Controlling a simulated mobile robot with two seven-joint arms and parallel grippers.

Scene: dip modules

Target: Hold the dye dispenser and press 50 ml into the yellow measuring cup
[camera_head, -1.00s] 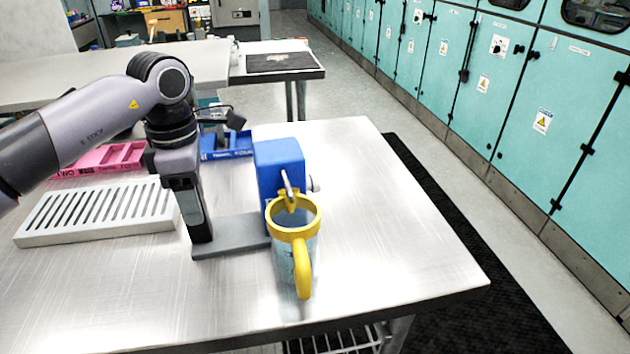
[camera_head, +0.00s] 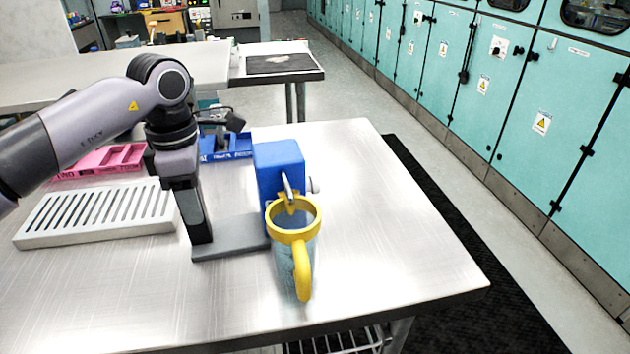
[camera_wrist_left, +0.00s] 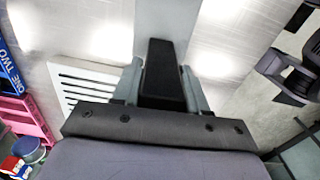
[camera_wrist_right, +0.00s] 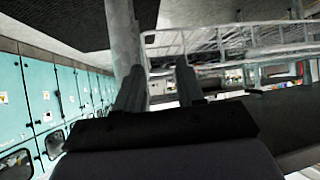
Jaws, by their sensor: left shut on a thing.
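The dye dispenser is a blue box (camera_head: 281,165) with a metal spout, joined to a flat grey base plate (camera_head: 230,238) on the table. A black upright block stands at the plate's left end. My left gripper (camera_head: 197,222) points down and is shut on this block, which also shows between its fingers in the left wrist view (camera_wrist_left: 163,72). The yellow measuring cup (camera_head: 302,270) stands upright in front of the blue box, with its rim under the spout. Its clear wall looks bluish; the liquid level cannot be read. My right gripper (camera_wrist_right: 158,78) is open and empty, away from the table top.
A slotted metal tray (camera_head: 100,236) lies left of my left gripper. A pink bin (camera_head: 126,156) and a blue bin (camera_head: 238,146) sit behind. The table (camera_head: 400,240) is clear right of the cup. Teal cabinets (camera_head: 520,110) line the right wall.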

